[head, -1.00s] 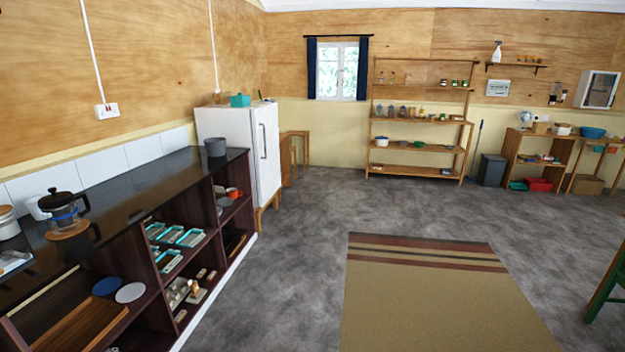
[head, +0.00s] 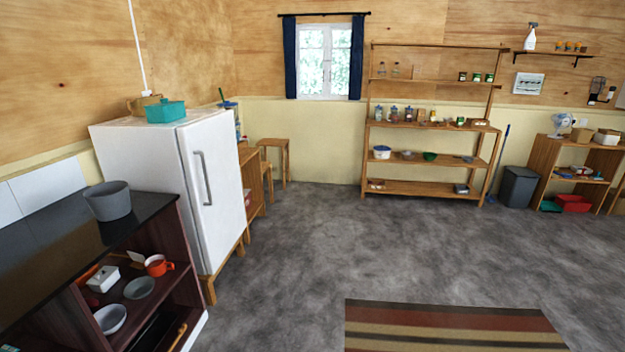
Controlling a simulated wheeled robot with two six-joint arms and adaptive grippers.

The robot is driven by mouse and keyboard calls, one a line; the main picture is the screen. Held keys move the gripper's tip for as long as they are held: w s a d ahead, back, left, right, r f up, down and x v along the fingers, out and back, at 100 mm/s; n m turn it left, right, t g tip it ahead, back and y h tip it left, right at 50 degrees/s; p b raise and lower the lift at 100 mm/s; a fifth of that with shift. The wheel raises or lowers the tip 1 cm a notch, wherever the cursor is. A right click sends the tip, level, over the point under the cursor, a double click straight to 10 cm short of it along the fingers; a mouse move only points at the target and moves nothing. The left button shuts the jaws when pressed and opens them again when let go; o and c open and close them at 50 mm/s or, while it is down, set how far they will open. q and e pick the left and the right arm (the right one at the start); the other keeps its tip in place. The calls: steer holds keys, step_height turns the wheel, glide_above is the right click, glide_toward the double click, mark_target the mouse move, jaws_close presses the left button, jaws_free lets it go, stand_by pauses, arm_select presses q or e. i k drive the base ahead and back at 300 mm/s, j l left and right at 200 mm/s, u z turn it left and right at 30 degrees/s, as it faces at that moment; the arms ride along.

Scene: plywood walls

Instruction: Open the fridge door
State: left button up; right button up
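The white fridge (head: 150,165) stands on wooden legs against the left wall, just past the end of the dark counter. Its door (head: 212,195) faces right, into the room, and looks shut. A grey vertical bar handle (head: 203,178) is on the door, near its left edge in the picture. A teal pot and a tan pot sit on top of the fridge. Neither of my grippers shows in the head view.
The dark counter (head: 60,240) with a grey pot (head: 108,200) and open shelves is at the near left. A striped rug (head: 450,325) lies at the front right. Grey floor (head: 330,240) in front of the fridge door is clear. A wooden shelf rack (head: 425,125) stands at the back wall.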

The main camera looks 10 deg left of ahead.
mark_target(220, 225)
steer(key=i+j+u, duration=0.15)
steer(key=i+u, duration=0.2)
steer(key=i, duration=0.2)
steer(key=i+u, duration=0.35)
steer(key=i, duration=0.2)
steer(key=i+l+u, duration=0.1)
steer(key=i+u, duration=0.3)
steer(key=i, duration=0.2)
steer(key=i+l+u, duration=0.35)
steer(key=i, duration=0.15)
